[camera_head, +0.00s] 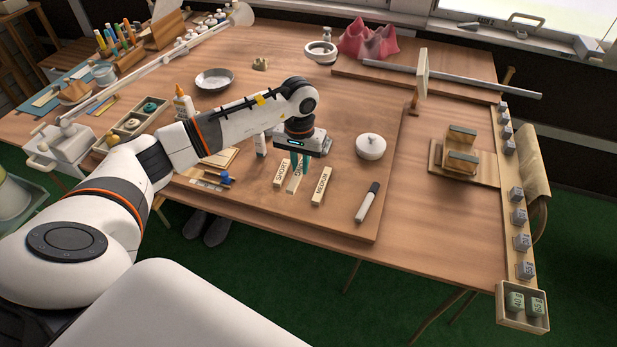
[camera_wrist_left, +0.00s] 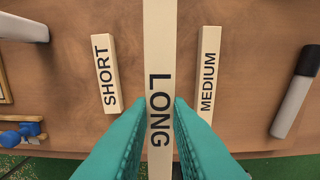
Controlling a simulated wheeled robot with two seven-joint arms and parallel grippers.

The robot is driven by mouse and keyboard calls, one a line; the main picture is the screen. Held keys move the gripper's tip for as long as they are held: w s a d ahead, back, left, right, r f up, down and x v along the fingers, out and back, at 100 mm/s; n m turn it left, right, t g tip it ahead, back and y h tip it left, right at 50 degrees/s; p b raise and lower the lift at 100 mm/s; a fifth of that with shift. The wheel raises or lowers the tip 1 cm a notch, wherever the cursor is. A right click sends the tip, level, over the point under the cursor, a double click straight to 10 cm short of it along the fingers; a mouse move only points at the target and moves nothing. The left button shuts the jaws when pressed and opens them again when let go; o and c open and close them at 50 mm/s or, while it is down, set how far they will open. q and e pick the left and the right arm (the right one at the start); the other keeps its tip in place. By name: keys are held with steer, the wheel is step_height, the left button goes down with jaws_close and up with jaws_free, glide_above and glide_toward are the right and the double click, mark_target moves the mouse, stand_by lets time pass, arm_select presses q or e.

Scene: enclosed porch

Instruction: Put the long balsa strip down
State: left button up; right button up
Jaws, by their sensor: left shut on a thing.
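The long balsa strip (camera_wrist_left: 159,60), lettered LONG, stands out large in the left wrist view, between the teal fingers of my left gripper (camera_wrist_left: 167,105). My left gripper (camera_head: 297,165) is shut on it over the wooden board in the head view, where the fingers partly hide the strip. The short strip (camera_wrist_left: 105,72) lies to its left and the medium strip (camera_wrist_left: 209,70) to its right. In the head view the short strip (camera_head: 282,174) and the medium strip (camera_head: 321,187) lie on the board. I cannot tell whether the long strip touches the board. My right gripper is not in view.
A marker (camera_head: 367,203) lies right of the strips, and a white lidded pot (camera_head: 370,147) stands behind it. A glue bottle (camera_head: 184,104) stands at the left. A wooden block holder (camera_head: 460,155) stands at the right.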

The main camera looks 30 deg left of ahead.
mark_target(301, 168)
arm_select(q)
steer(key=shift+f, duration=0.75)
step_height(301, 168, down, 4)
steer(key=shift+d+r+p, duration=0.1)
steer(key=shift+r+p, duration=0.15)
steer(key=shift+p, duration=0.1)
steer(key=shift+f+b, duration=0.25)
steer(key=shift+b, duration=0.1)
steer(key=o, duration=0.8)
steer(key=shift+r, duration=0.1)
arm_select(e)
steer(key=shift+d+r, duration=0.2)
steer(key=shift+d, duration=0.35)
arm_select(q)
steer(key=shift+r+p, duration=0.2)
steer(key=shift+p, duration=0.15)
steer(key=shift+w+r, duration=0.1)
steer(key=shift+r, duration=0.2)
step_height(301, 168, up, 11)
steer(key=shift+r+b, duration=0.2)
steer(key=shift+b, duration=0.85)
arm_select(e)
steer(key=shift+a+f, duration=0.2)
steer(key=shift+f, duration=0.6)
